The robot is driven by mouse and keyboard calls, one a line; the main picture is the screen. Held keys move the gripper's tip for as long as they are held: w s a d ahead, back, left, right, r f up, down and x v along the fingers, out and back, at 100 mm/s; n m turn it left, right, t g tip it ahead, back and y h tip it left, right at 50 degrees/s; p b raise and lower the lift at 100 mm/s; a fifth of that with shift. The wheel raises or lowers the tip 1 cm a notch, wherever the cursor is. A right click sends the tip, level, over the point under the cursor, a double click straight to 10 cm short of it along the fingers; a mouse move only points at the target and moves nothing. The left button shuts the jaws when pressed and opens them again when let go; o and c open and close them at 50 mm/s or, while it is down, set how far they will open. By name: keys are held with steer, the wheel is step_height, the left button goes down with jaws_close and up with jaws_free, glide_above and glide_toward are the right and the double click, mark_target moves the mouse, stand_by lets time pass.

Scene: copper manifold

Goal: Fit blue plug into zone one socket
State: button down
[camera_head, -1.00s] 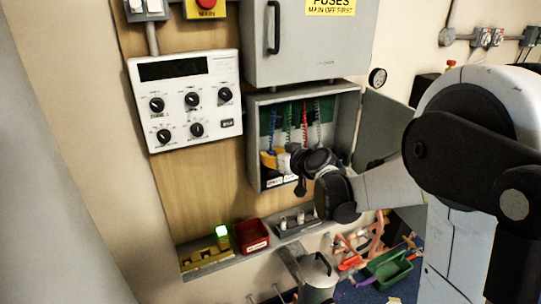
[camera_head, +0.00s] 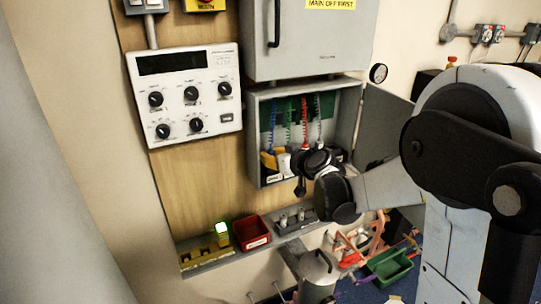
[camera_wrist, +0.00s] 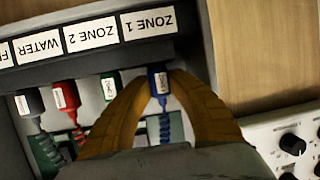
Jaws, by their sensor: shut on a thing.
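The blue plug (camera_wrist: 158,82) with its coiled blue cord (camera_wrist: 165,128) sits between the two brown fingers of my gripper (camera_wrist: 157,84) in the wrist view. My gripper is shut on it. The plug's front end is at the edge of the label strip, under the "ZONE 1" label (camera_wrist: 148,22). The zone one socket itself is hidden, so I cannot tell whether the plug is in it. In the head view my gripper (camera_head: 269,160) is inside the open grey box, below the blue cord (camera_head: 271,117); the plug is hidden there.
Green (camera_wrist: 110,87), red (camera_wrist: 66,95) and black (camera_wrist: 30,101) plugs stand in a row beside the blue one. The grey box (camera_head: 253,135) has walls close around my gripper, and its door (camera_head: 382,130) hangs open. A white control panel (camera_head: 186,92) is to the left.

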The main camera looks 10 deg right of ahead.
steer(key=shift+f, duration=0.25)
steer(key=c, duration=1.2)
jaws_free()
steer(key=v, duration=1.2)
